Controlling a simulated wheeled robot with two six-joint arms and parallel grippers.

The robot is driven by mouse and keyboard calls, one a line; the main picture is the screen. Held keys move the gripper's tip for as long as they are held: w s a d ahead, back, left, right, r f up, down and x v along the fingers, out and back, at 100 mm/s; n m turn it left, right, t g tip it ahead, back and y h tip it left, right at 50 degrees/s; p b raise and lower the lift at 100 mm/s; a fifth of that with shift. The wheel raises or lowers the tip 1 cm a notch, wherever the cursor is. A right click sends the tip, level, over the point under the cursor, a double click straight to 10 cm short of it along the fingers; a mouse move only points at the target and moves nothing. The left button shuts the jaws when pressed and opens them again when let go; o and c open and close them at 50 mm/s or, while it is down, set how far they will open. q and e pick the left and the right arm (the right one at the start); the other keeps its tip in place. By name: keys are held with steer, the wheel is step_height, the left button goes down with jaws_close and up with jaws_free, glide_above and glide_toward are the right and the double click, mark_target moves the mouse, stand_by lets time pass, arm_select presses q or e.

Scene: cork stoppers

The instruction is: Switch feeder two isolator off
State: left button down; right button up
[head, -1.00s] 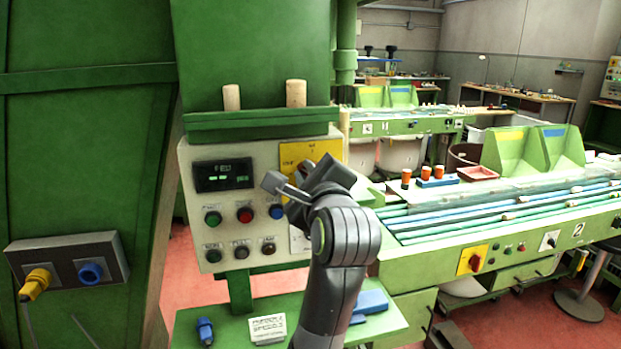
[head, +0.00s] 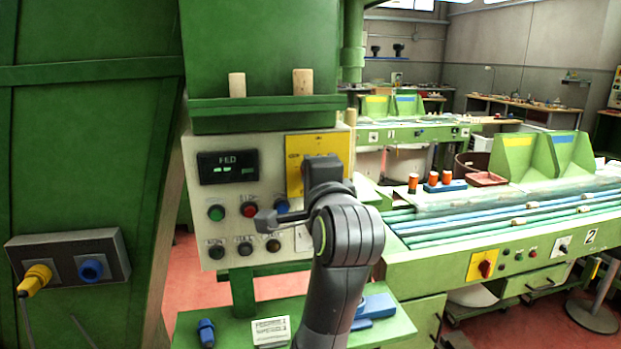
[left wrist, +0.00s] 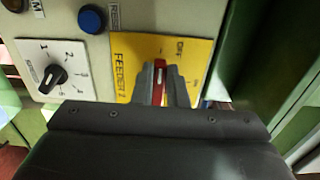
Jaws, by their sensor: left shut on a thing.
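The feeder two isolator has a yellow plate (left wrist: 138,49) lettered "FEEDER 2" and "OFF", and a red handle (left wrist: 159,68). In the left wrist view my left gripper (left wrist: 162,88) is shut on the red handle, one finger on each side. The handle stands roughly upright in that picture, to the left of the "OFF" lettering; its lower part is hidden by the gripper. In the head view the yellow plate (head: 296,166) sits on the grey control panel, and my left gripper (head: 322,172) covers its right part and hides the handle. My right gripper is out of view.
Beside the isolator are a blue button (left wrist: 92,18) and a black rotary selector (left wrist: 53,75). The panel also has a display (head: 227,167), a green button (head: 216,213) and a red button (head: 249,209). Another yellow-plated red switch (head: 484,266) is on the bench at right.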

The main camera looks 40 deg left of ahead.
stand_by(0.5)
arm_select(q)
steer(key=c, duration=1.4)
jaws_free()
steer(key=shift+c, duration=0.2)
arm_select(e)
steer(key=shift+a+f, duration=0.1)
